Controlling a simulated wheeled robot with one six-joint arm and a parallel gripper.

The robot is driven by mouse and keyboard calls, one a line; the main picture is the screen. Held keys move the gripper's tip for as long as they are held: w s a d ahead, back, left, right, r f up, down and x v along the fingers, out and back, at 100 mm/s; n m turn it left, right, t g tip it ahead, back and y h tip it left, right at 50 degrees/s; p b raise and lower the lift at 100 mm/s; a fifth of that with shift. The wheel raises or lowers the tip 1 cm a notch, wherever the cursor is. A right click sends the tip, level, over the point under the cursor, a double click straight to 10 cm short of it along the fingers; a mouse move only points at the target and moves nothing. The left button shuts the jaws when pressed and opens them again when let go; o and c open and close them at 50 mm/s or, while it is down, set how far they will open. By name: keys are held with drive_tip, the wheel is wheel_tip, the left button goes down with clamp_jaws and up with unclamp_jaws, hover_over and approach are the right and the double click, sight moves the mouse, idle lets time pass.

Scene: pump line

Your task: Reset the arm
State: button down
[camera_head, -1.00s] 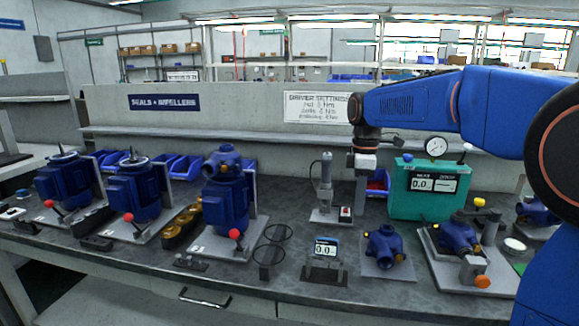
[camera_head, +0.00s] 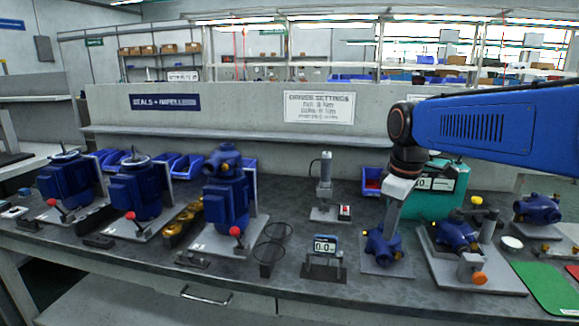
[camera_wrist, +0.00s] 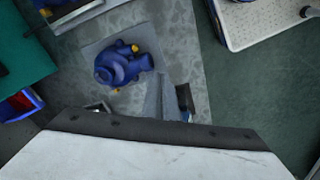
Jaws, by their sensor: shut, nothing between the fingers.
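My arm's blue link (camera_head: 480,128) reaches in from the right above the bench. My gripper (camera_head: 389,228) points down, shut and empty. In the head view it overlaps a blue pump housing (camera_head: 384,248) on a grey plate. In the wrist view the gripper (camera_wrist: 166,92) shows as a grey shape beside that housing (camera_wrist: 122,66), apart from it in the picture; the height between them is unclear.
The teal tester box (camera_head: 430,205) is partly hidden by my arm. A blue pump in a fixture (camera_head: 455,238) stands right of the gripper. A small display (camera_head: 325,246) and a grey press (camera_head: 325,185) stand left. Several blue pumps (camera_head: 230,195) line the left bench.

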drive_tip(key=s+d+f+m+t, duration=0.1)
drive_tip(key=s+f+m, duration=0.4)
drive_tip(key=s, duration=0.5)
drive_tip(key=s+d+f+m+t, duration=0.2)
drive_tip(key=s+d+f+m, duration=0.2)
drive_tip(key=s, duration=0.6)
wheel_tip(320, 180, down, 2)
drive_tip(key=shift+s+d+f+m+t, duration=0.15)
drive_tip(key=shift+s+m+t, duration=0.15)
drive_tip(key=shift+m, duration=0.4)
